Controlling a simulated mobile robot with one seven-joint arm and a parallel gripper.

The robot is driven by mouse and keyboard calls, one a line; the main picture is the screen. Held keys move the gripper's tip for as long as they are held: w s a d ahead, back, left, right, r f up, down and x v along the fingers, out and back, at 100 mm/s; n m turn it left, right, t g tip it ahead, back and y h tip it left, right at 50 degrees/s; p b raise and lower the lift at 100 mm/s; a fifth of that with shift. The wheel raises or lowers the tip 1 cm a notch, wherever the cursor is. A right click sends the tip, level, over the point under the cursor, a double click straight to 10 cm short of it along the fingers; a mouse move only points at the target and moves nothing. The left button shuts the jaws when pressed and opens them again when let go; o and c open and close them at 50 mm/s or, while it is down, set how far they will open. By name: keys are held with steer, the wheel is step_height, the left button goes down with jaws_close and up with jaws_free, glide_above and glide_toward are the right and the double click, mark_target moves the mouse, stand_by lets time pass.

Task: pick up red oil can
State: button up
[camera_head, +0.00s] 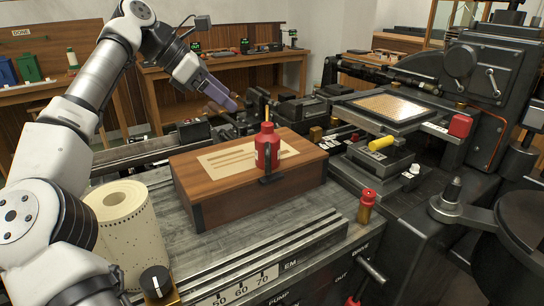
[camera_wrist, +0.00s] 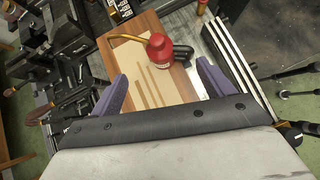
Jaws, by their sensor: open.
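The red oil can (camera_head: 267,150) stands upright on a wooden box (camera_head: 222,203) near the box's front right part. It has a dark handle toward the front and a yellowish spout. In the wrist view the red oil can (camera_wrist: 160,46) lies ahead of my gripper (camera_wrist: 163,86), between the lines of its two purple fingers and beyond their tips. In the head view my gripper (camera_head: 224,95) is above and behind the box, to the upper left of the can. My gripper is open and empty, apart from the can.
A punched paper roll (camera_head: 125,225) stands left of the box. A black machine (camera_head: 470,85) with a red knob (camera_head: 460,125) and a yellow cylinder (camera_head: 381,143) fills the right. A red-topped brass fitting (camera_head: 367,200) stands in front. The box top around the can is mostly clear.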

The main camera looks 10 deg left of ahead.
mark_target(267, 130)
steer(key=x, duration=0.9)
steer(key=shift+f, duration=0.1)
steer(key=p+x, duration=0.1)
steer(key=x, duration=0.4)
steer(key=shift+w+a, duration=0.1)
steer(key=shift+w, duration=0.05)
steer(key=shift+c, duration=0.2)
steer(key=c, duration=1.1)
steer(key=shift+c, duration=0.2)
